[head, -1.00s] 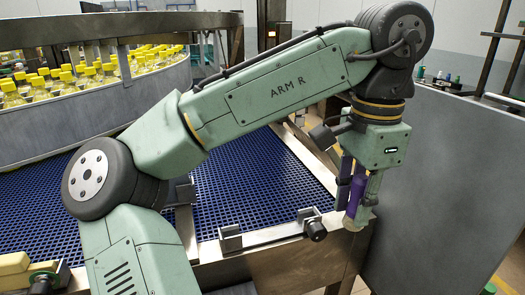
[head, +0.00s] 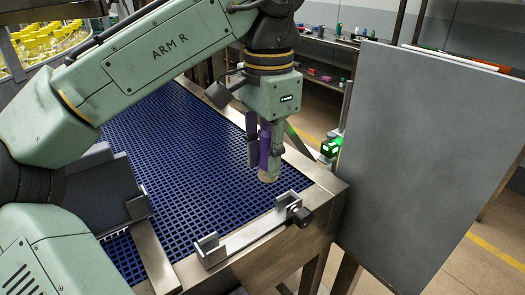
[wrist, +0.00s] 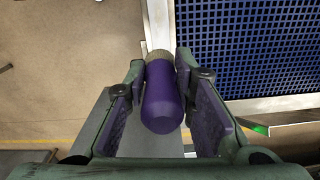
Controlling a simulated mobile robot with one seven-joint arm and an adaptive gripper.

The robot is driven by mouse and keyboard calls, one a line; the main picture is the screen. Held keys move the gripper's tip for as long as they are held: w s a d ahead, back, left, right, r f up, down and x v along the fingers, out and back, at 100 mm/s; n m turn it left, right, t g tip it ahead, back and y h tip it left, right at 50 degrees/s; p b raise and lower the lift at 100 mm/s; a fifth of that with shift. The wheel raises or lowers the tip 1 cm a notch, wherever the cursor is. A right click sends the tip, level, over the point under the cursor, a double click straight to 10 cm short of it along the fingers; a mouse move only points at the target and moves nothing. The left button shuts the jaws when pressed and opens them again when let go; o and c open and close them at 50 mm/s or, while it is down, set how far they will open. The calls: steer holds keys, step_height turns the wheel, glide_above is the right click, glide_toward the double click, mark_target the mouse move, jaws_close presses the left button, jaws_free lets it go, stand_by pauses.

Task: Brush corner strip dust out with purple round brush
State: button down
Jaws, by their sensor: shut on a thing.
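My gripper (head: 266,160) is shut on the purple round brush (head: 265,143), which points bristles down. In the wrist view the brush (wrist: 162,103) sits between my two finger pads, with its tan bristles (wrist: 158,57) beyond the fingertips. In the head view the bristle end (head: 268,177) appears over the near right corner of the blue mesh belt (head: 185,145), inside the steel frame corner (head: 325,187). I cannot tell whether the bristles touch anything. No dust can be made out on the corner strip.
A bracketed bar with a black knob (head: 298,216) lies along the near frame edge. A tall grey panel (head: 430,150) stands close on the right. A green-lit device (head: 329,148) sits by the right rail. Yellow-capped bottles (head: 45,40) stand at the far left.

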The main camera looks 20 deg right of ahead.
steer(key=shift+a+f, duration=0.15)
steer(key=shift+f, duration=0.1)
steer(key=shift+f+b, duration=2.15)
steer(key=shift+f, duration=3)
steer(key=shift+f, duration=0.6)
steer(key=shift+a, duration=0.1)
steer(key=shift+s+a+r+p, duration=0.1)
steer(key=shift+s+a+p, duration=0.15)
steer(key=shift+a+p, duration=0.25)
steer(key=shift+s+a+r+p, duration=0.1)
steer(key=shift+s+a+p, duration=0.2)
steer(key=shift+a, duration=0.35)
steer(key=shift+s+a+f+p, duration=0.1)
steer(key=shift+s+a+p, duration=0.25)
steer(key=shift+a, duration=0.4)
steer(key=shift+s+a+f+p, duration=0.1)
steer(key=shift+s+a+p, duration=0.15)
steer(key=shift+a+p, duration=0.35)
steer(key=shift+a, duration=0.1)
